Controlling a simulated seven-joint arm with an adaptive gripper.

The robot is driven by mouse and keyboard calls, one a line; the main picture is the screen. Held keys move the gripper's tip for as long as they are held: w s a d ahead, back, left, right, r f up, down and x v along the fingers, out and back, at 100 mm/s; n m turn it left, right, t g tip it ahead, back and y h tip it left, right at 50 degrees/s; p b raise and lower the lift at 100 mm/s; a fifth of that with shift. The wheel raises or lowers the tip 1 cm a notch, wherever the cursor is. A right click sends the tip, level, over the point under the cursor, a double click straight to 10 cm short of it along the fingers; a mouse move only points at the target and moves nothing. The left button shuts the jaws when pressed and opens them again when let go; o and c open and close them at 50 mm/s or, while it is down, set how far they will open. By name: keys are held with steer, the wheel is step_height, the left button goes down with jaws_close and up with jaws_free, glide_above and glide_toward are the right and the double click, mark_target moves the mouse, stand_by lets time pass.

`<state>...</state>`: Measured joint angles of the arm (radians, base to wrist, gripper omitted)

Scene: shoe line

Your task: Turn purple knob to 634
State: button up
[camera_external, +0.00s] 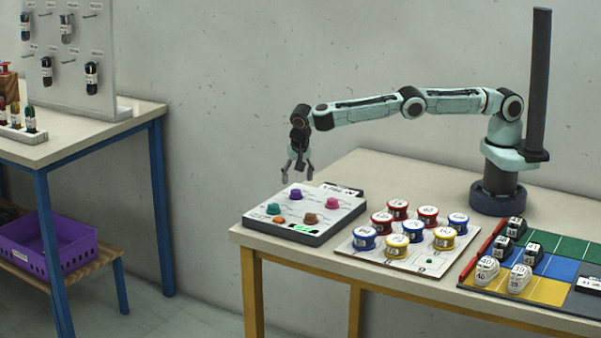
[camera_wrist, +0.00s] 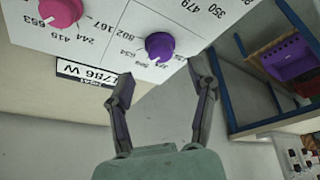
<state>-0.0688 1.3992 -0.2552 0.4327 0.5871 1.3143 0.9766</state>
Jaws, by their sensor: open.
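The purple knob (camera_external: 297,192) stands on the far side of a white control panel (camera_external: 330,219) at the table's left end. It also shows in the wrist view (camera_wrist: 159,46), with printed numbers around it, one of which looks like 634. My gripper (camera_external: 298,176) hangs just above the panel's far edge in the external view, close to the purple knob. In the wrist view my gripper (camera_wrist: 163,85) is open, its two fingers apart and empty, with the knob beyond the fingertips and between them.
A pink knob (camera_external: 332,202), a teal knob (camera_external: 273,209), a brown knob (camera_external: 311,219) and an orange knob (camera_external: 279,220) share the panel. A label plate (camera_wrist: 85,73) sits at its edge. Several lidded tins (camera_external: 397,246) stand on a board to the right.

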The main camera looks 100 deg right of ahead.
steer(key=v, duration=0.8)
